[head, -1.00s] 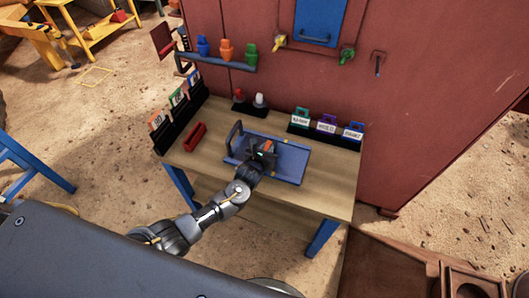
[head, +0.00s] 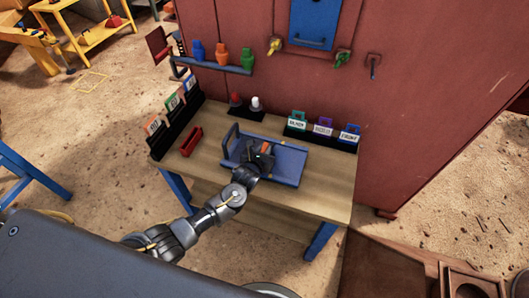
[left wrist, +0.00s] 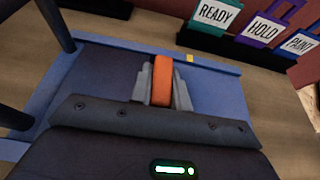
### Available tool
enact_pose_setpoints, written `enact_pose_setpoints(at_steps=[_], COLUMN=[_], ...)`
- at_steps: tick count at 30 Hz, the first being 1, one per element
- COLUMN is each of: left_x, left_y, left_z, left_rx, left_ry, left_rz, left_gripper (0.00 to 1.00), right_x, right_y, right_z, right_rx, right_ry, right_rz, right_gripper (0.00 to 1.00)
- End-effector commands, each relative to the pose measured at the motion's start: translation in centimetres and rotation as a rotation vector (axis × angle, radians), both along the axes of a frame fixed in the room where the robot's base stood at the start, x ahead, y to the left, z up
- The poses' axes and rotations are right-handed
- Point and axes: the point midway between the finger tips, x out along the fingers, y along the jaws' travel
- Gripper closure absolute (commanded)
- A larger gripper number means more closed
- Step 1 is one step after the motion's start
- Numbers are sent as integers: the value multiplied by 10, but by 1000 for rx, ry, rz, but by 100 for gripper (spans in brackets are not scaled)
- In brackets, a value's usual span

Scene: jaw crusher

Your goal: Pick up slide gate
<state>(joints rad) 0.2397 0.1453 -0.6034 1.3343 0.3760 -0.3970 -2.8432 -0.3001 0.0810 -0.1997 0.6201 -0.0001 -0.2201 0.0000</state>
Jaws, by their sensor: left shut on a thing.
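A blue plate (head: 290,166) lies on the wooden workbench, with an upright dark-blue handle frame at its left end. I take it for the slide gate, though nothing labels it. It also fills the middle of the left wrist view (left wrist: 218,92). My left gripper (head: 264,150) is over the middle of the plate. In the left wrist view its grey fingers are shut on an upright orange piece (left wrist: 162,78). Whether that piece is fixed to the plate is hidden by the gripper. My right gripper is not in view.
The workbench (head: 325,195) stands by a red wall. Labelled cards (head: 323,129) stand at the back right, more cards (head: 171,103) at the left. A rail holds coloured pieces (head: 222,56). The bench's front right is bare.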

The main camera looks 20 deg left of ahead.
Motion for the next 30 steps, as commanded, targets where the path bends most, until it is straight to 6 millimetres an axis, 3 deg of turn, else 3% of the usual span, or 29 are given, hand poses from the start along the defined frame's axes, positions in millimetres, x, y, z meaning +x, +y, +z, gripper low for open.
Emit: enact_pose_setpoints(at_steps=[4,15,21,30], left_x=[3,-51,-90,-125], left_y=[0,0,1,1], left_z=[26,88,104,121], left_rx=[-2,-5,-3,-1], left_ry=[-15,-12,-8,-9], left_rz=[-2,-3,-2,-2], left_gripper=[100,100,100,100], right_x=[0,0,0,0], right_y=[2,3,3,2], right_z=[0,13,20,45], right_rx=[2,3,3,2], right_ry=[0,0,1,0], right_rz=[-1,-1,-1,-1], right_gripper=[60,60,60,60])
